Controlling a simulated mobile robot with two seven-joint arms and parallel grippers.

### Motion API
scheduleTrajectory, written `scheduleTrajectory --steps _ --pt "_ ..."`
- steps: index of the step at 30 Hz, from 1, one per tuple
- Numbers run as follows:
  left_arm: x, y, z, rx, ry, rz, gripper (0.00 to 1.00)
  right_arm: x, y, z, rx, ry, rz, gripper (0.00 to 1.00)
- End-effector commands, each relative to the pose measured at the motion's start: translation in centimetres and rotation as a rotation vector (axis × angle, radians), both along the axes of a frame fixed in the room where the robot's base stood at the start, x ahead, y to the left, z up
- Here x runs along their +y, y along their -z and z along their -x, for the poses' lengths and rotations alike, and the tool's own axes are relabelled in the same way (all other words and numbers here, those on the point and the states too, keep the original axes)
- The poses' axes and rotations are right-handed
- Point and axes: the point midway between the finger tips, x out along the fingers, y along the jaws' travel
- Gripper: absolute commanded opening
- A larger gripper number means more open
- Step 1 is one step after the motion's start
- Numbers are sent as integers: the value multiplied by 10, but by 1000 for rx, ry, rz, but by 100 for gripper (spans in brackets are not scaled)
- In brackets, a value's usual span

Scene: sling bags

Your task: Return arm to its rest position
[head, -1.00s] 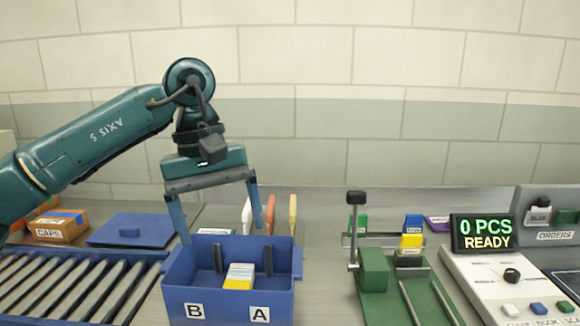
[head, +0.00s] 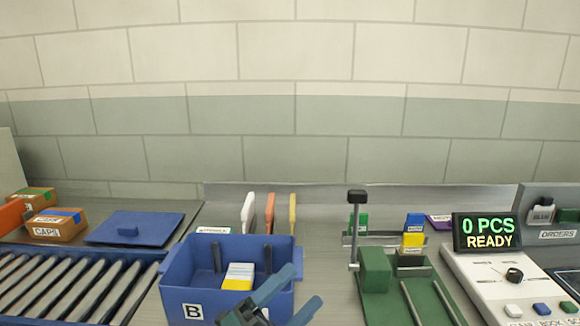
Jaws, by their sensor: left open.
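My left gripper (head: 292,297) shows at the bottom centre of the head view, low in front of the blue bin. Its two blue fingers are spread apart with nothing between them. Most of its arm is out of the picture. The blue bin (head: 188,283) bears a letter B on its front, and the gripper hides the right part of that front. A yellow and white pack (head: 238,277) stands inside the bin, apart from the fingers. My right gripper is not in view.
A roller conveyor (head: 60,285) lies at the left, with a blue lid (head: 137,228) and orange boxes (head: 56,226) behind it. A green fixture with an upright lever (head: 376,271) stands right of the bin. A display (head: 486,233) reads 0 PCS READY above a white button panel (head: 490,275).

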Motion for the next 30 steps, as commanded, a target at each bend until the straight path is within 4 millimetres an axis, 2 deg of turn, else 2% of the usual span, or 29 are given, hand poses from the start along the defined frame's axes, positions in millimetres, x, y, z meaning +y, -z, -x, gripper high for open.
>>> scheduleTrajectory --steps 1,5,6,9,12,15,18,21,30 --pt "16 29 -1 192 -40 74 87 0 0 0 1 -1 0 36" --pt "60 108 6 679 -153 285 87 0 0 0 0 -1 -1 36" --pt "74 135 14 824 -191 353 87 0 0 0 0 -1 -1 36" --pt "104 196 45 1143 -288 513 87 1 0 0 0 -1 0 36" --pt "126 243 83 1395 -382 651 87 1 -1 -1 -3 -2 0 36" --pt "141 275 117 1571 -458 756 87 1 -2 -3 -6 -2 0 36" --pt "150 293 140 1675 -510 821 87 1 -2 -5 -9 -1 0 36" --pt "153 300 151 1722 -533 851 87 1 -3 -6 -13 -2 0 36" --pt "154 301 152 1729 -537 854 87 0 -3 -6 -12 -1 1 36"
